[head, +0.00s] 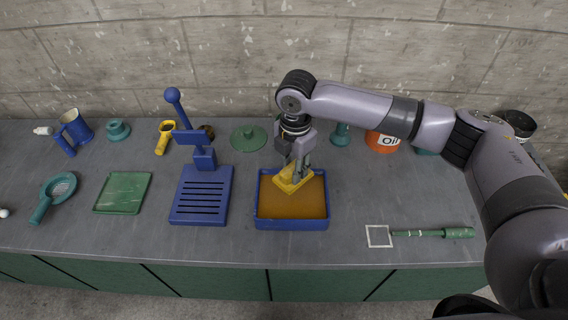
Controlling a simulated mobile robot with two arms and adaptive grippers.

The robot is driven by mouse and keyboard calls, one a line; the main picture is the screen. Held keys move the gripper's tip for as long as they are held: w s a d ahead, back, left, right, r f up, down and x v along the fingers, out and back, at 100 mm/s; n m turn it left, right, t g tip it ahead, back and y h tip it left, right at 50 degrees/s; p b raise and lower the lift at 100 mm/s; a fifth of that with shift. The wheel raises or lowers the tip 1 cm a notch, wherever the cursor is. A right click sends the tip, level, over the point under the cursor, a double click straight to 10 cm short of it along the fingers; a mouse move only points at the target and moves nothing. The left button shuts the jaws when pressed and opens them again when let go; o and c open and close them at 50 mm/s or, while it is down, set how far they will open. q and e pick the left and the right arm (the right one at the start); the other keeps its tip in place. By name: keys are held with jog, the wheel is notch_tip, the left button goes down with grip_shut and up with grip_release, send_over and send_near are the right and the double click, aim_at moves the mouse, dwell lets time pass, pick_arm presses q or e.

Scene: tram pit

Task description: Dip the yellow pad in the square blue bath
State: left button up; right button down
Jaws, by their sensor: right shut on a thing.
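The square blue bath (292,225) stands on the grey bench near the middle, with a flat amber-brown filling inside its rim. My right gripper (296,172) points down over the back part of the bath and is shut on the yellow pad (291,184). The pad is tilted and shows inside the outline of the bath. I cannot tell whether its lower edge touches the filling. The gripper fingers hide the top of the pad. My left gripper is not in view.
A blue slotted stand with a lever (201,208) is close left of the bath. A green tray (123,193) lies farther left. A green-handled square frame (379,236) lies right. An orange can (381,142) stands behind. The bench between bath and frame is clear.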

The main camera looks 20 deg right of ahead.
jog(key=shift+d+f+b, duration=0.15)
jog(key=shift+f+b, duration=0.15)
jog(key=shift+f, duration=0.15)
jog(key=shift+f+b, duration=0.35)
jog(key=f+b, duration=0.3)
jog(key=shift+a, duration=0.25)
jog(key=shift+f+b, duration=1.4)
jog(key=shift+f, duration=1.7)
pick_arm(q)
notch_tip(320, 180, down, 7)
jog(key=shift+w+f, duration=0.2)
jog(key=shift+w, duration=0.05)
pick_arm(e)
jog(key=shift+r, duration=0.1)
